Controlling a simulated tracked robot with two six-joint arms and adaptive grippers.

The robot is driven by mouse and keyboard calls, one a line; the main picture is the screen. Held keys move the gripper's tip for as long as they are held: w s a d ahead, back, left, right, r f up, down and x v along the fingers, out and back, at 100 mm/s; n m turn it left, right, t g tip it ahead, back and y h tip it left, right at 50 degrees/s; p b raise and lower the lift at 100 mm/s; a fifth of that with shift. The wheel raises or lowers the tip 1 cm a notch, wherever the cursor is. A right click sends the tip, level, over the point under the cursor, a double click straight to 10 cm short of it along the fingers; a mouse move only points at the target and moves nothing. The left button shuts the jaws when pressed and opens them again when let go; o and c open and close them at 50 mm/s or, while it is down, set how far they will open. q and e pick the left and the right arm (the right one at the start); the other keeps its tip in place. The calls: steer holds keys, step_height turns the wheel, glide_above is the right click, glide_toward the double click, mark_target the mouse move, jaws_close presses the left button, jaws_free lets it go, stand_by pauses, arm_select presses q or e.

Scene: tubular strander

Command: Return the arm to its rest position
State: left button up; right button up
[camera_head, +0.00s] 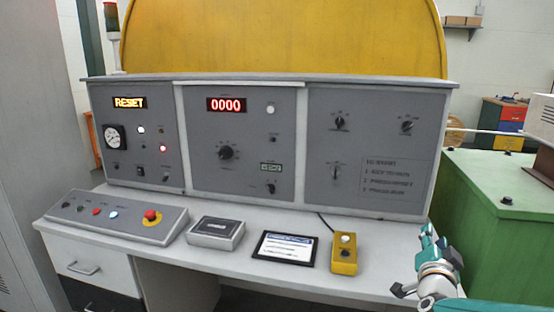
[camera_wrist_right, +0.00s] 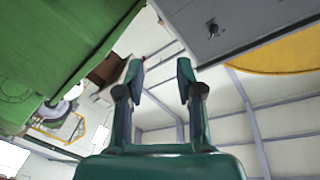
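My right gripper (camera_head: 434,240) is at the lower right in the head view, just off the right end of the desk and in front of the green cabinet. In the right wrist view its two fingers (camera_wrist_right: 160,72) stand apart with nothing between them. My right arm comes in from the bottom right edge. My left arm and gripper do not show in either view.
The grey control desk (camera_head: 225,258) carries a sloped button box (camera_head: 120,217), a grey box (camera_head: 215,231), a tablet (camera_head: 284,248) and a yellow two-button pendant (camera_head: 344,254). The dial panel (camera_head: 370,150) stands behind. A green cabinet (camera_head: 495,220) is close on the right.

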steer(key=a+f+n+g+y+p, duration=0.1)
steer(key=a+f+n+g+y, duration=0.15)
steer(key=f, duration=0.55)
steer(key=a+f+n+g+y+p, duration=0.1)
steer(key=a+f+p, duration=0.15)
steer(key=f, duration=0.55)
steer(key=s+a+f+n+g+y, duration=0.1)
steer(key=s+a+f, duration=0.15)
steer(key=f, duration=0.25)
steer(key=s+a+f+n+g+y+p, duration=0.1)
steer(key=s+a+f+g+y, duration=0.1)
steer(key=s+f, duration=0.25)
steer(key=s+a+f+n+g+y, duration=0.1)
steer(key=s+a+f, duration=0.2)
steer(key=f, duration=0.3)
steer(key=s+a+f+n+g+y, duration=0.2)
steer(key=s+a+f+g, duration=0.2)
steer(key=s, duration=0.7)
steer(key=s+a+f+n+g+y+p, duration=0.1)
steer(key=s+a+f+g, duration=0.3)
steer(key=s, duration=0.6)
steer(key=shift+s+a+f+n+y, duration=0.35)
steer(key=shift+a+n+y, duration=0.25)
steer(key=shift+a, duration=0.45)
steer(key=shift+c, duration=0.3)
steer(key=shift+s+d, duration=0.1)
steer(key=shift+s, duration=0.05)
